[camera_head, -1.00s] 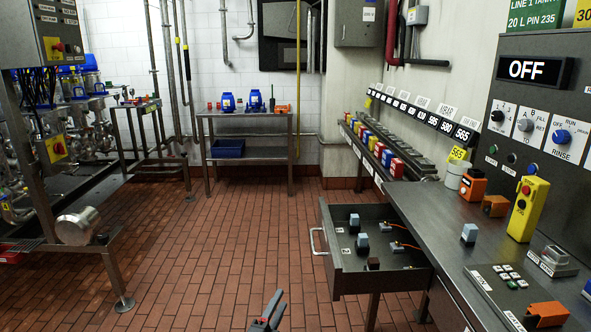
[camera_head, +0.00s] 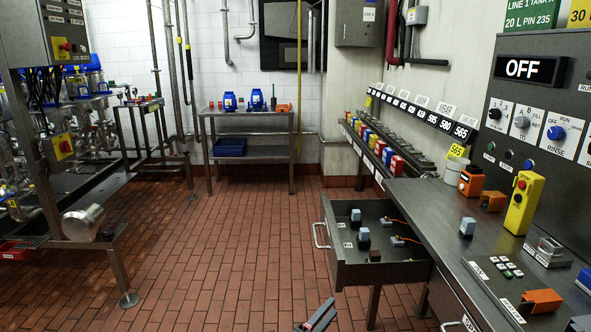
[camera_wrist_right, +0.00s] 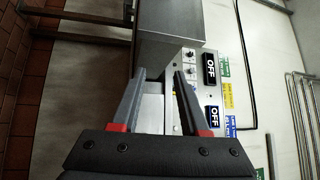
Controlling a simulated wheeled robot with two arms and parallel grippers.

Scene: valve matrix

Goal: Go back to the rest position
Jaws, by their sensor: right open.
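My right gripper (camera_head: 322,312) shows only at the bottom edge of the head view, low and to the left of the bench, in front of the open drawer. In the right wrist view its two fingers (camera_wrist_right: 163,78) stand apart with nothing between them. Beyond the fingertips are a grey metal box-like surface (camera_wrist_right: 170,55) and a panel with OFF displays (camera_wrist_right: 210,68). My left gripper is not in view.
The open drawer (camera_head: 375,275) juts out from the metal bench (camera_head: 430,205), holding small blocks. A yellow control box (camera_head: 523,205) and orange parts stand on the bench. A pipework rack (camera_head: 118,265) is at left. The brick floor (camera_head: 235,250) between is clear.

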